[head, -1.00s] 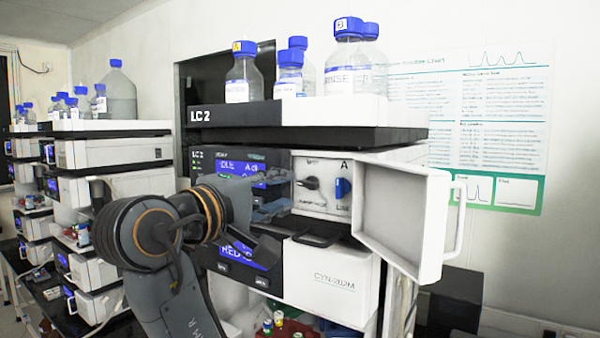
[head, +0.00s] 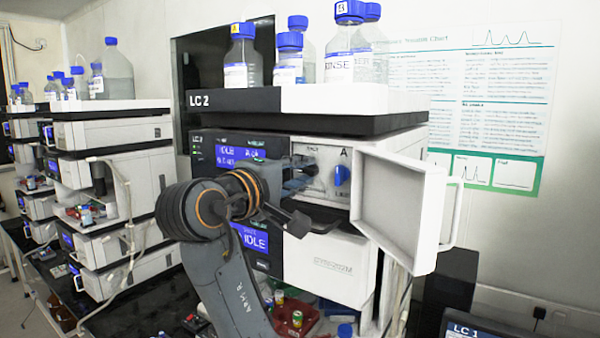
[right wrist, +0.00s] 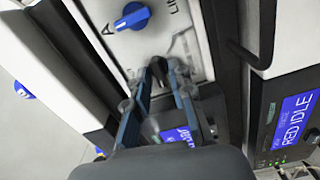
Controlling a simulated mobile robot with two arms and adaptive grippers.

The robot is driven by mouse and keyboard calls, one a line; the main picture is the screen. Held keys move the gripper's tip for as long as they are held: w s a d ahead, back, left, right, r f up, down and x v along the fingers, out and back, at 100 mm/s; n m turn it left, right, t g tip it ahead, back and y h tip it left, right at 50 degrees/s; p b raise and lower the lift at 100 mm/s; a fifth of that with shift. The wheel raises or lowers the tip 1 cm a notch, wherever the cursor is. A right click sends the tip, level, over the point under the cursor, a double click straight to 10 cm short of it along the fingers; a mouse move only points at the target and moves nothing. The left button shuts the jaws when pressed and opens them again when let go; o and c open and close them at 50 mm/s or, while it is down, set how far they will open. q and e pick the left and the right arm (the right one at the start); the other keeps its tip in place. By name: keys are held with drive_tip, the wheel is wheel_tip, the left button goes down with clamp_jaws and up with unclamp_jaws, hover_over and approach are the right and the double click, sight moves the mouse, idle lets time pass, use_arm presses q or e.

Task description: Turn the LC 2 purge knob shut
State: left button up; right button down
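LC 2 (head: 235,100) stands in the middle of the head view, with a valve panel (head: 328,150) on its front. The black purge knob shows in the right wrist view (right wrist: 158,68), between my fingertips; in the head view my gripper hides most of it. My right gripper (head: 300,175) is at the panel, left of a blue knob (head: 342,175) that points up. In the right wrist view my right gripper's two fingers (right wrist: 159,80) stand apart, one on each side of the black knob. Contact cannot be made out. My left gripper is out of view.
A white door (head: 395,215) with a handle stands open right of the panel. A dark ledge (head: 325,218) juts out below it. Solvent bottles (head: 345,50) stand on top. Other column stacks (head: 110,150) are at the left. A red tray (head: 300,320) with vials lies below.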

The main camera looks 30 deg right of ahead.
drive_tip(key=m+b, duration=0.3)
drive_tip(key=shift+f+m+b, duration=0.15)
drive_tip(key=shift+m+b, duration=0.15)
drive_tip(key=m+b, duration=0.3)
drive_tip(key=m, duration=0.2)
drive_tip(key=shift+b, duration=0.35)
drive_tip(key=m, duration=0.1)
drive_tip(key=m+b, duration=0.1)
drive_tip(key=m, duration=0.1)
drive_tip(key=shift+s+a+r, duration=0.1)
drive_tip(key=shift+s+r, duration=0.05)
drive_tip(key=shift+r, duration=0.05)
drive_tip(key=shift+r+m+b, duration=0.15)
drive_tip(key=shift+m+b, duration=0.95)
drive_tip(key=shift+m, duration=1.5)
drive_tip(key=shift+s, duration=0.1)
drive_tip(key=c, duration=1.5)
unclamp_jaws()
drive_tip(key=shift+o, duration=0.2)
drive_tip(key=shift+d, duration=0.25)
